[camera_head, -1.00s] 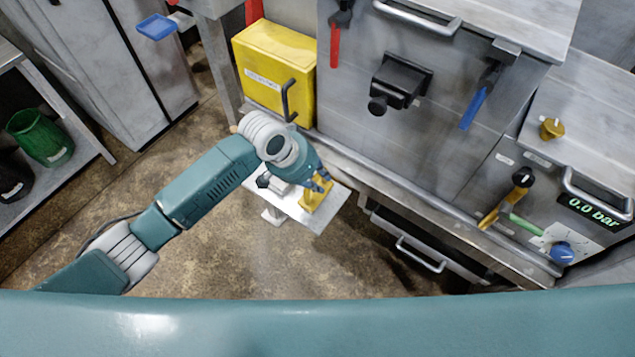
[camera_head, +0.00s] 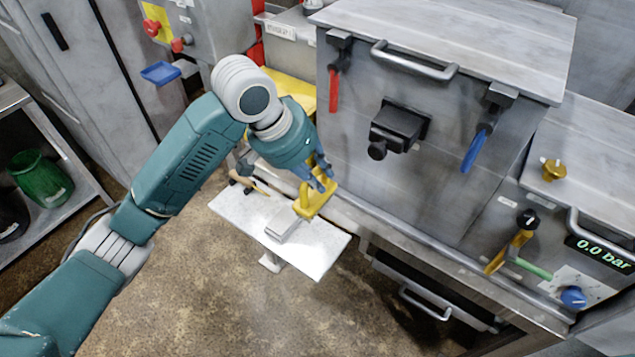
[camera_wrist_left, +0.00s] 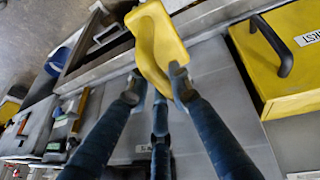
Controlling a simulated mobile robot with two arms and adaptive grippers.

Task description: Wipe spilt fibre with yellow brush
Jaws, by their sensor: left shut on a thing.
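The yellow brush (camera_head: 316,204) is at the far right part of a small white table (camera_head: 326,248). My left gripper (camera_head: 320,178) is shut on its yellow handle. A pale grey part, apparently the brush's head, extends toward the front left over the tabletop; I cannot tell whether it touches. In the left wrist view the yellow handle (camera_wrist_left: 158,42) shows between my dark fingers (camera_wrist_left: 155,88). I see no clear spilt fibre; my arm and hand hide part of the scene. My right gripper is not in view.
The grey compactor (camera_head: 440,120) with red and blue levers stands right behind the table. A tool with a wooden handle (camera_head: 256,186) lies at the table's back left. A yellow box (camera_wrist_left: 290,55) stands close by. Floor in front is clear.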

